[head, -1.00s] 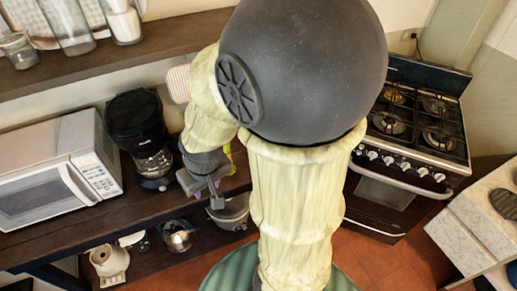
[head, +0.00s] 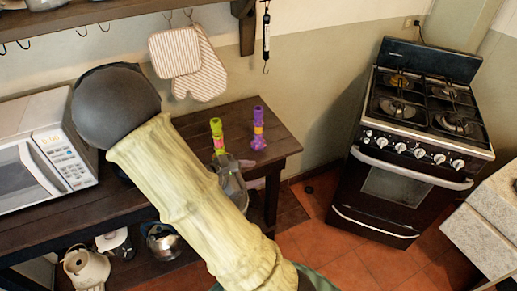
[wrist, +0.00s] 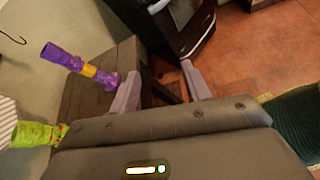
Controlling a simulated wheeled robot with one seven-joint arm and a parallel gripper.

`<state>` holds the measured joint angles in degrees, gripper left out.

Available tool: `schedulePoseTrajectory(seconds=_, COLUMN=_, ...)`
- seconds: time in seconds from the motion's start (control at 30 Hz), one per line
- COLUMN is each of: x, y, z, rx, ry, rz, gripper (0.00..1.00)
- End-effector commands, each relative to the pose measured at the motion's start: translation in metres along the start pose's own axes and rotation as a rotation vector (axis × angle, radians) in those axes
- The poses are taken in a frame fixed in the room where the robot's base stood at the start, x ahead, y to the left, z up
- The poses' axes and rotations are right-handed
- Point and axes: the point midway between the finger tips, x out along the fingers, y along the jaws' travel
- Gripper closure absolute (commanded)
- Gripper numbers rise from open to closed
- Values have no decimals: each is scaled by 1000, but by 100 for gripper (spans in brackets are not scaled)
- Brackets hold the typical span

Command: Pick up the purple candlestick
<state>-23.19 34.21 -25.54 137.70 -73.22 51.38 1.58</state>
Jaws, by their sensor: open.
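The purple candlestick (head: 258,130), with a yellow-orange band, stands upright near the right end of the dark wooden table. It also shows in the wrist view (wrist: 78,66), at the upper left, outside my fingers. My gripper (head: 255,174) is partly hidden by my arm in the head view, in front of the candlestick near the table's front edge. In the wrist view my gripper (wrist: 161,88) has its two fingers apart with nothing held between them. The purple candlestick is apart from the fingers.
A green candlestick (head: 217,134) with a pink band stands left of the purple one, close to my gripper's body. A microwave (head: 40,158) is on the table's left. Striped mitts (head: 188,62) hang above the table. A stove (head: 412,140) stands to the right, with open floor before it.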

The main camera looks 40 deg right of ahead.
Motion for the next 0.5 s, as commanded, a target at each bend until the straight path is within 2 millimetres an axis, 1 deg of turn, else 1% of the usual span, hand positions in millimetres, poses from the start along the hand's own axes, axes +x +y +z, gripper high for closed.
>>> schedulePoseTrajectory(seconds=0.03, x=14, y=10, z=-22, rx=-76, ry=-73, rz=80, gripper=52)
schedulePoseTrajectory(seconds=0.1, x=20, y=30, z=-33, rx=-172, ry=-167, rz=195, gripper=52)
schedulePoseTrajectory(seconds=0.2, x=19, y=58, z=-49, rx=-286, ry=-284, rz=345, gripper=52)
schedulePoseTrajectory(seconds=0.3, x=13, y=78, z=-60, rx=-362, ry=-359, rz=451, gripper=52)
schedulePoseTrajectory(seconds=0.33, x=12, y=82, z=-62, rx=-376, ry=-374, rz=471, gripper=52)
schedulePoseTrajectory(seconds=0.4, x=9, y=88, z=-63, rx=-395, ry=-394, rz=501, gripper=52)
schedulePoseTrajectory(seconds=0.5, x=7, y=90, z=-62, rx=-401, ry=-399, rz=510, gripper=52)
